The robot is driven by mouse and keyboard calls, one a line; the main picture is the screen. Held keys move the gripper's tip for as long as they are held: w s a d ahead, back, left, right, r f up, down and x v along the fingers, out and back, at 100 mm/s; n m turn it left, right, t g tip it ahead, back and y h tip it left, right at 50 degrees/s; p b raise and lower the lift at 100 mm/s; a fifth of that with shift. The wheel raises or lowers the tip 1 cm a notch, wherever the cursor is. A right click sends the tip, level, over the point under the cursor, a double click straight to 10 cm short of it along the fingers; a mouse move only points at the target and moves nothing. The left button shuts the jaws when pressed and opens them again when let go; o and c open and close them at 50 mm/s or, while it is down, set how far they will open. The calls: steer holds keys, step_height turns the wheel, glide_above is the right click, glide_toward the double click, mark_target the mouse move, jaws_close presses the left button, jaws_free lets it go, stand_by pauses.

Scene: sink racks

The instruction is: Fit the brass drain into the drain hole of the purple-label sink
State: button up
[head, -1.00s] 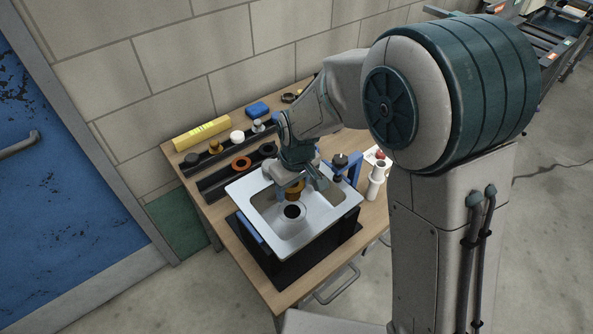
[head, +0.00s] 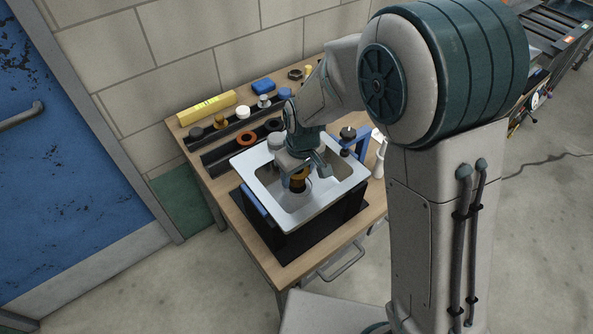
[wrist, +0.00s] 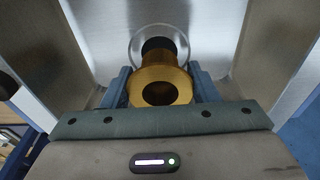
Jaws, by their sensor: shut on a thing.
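The brass drain (head: 299,184) is upright in my gripper (head: 301,174), over the basin of the silver sink (head: 251,168). In the wrist view, the fingers of my gripper (wrist: 160,88) are shut on both sides of the brass drain (wrist: 135,88), whose round flange faces the camera. The drain hole (wrist: 158,44), dark inside a bright ring, shows just beyond the drain's far end, which overlaps its near part. I cannot tell how much height separates them. In the head view the drain and gripper hide most of the hole. No purple label is readable.
The sink sits in a black stand on a wooden table (head: 262,262). Black racks (head: 225,154) with several round fittings and a yellow box (head: 207,109) lie behind it on the left. A blue bracket (head: 361,142) stands at its right. The wall is close behind.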

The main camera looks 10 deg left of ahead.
steer(key=shift+f+b, duration=1.25)
stand_by(1.2)
steer(key=o, duration=1.1)
steer(key=shift+r, duration=0.1)
steer(key=r, duration=0.4)
steer(key=d+r, duration=0.1)
steer(key=r, duration=0.4)
steer(key=s+r, duration=0.1)
steer(key=r, duration=0.3)
steer(key=shift+d+r+b, duration=0.2)
steer(key=shift+r+b, duration=0.1)
steer(key=shift+r, duration=0.05)
steer(key=s+d+m, duration=0.3)
steer(key=s+d, duration=0.1)
steer(key=d, duration=0.4)
steer(key=s+d+m+t, duration=0.1)
steer(key=s+d+m, duration=0.2)
steer(key=d, duration=0.5)
steer(key=s+d+r+m+t+h, duration=0.1)
steer(key=s+d+m, duration=0.2)
steer(key=s+d, duration=0.2)
steer(key=shift+s+d+r+m, duration=0.1)
steer(key=shift+s+d+m, duration=0.1)
steer(key=shift+d, duration=0.7)
steer(key=shift+s+d+m, duration=0.1)
steer(key=shift+d+m, duration=0.1)
steer(key=shift+d, duration=0.7)
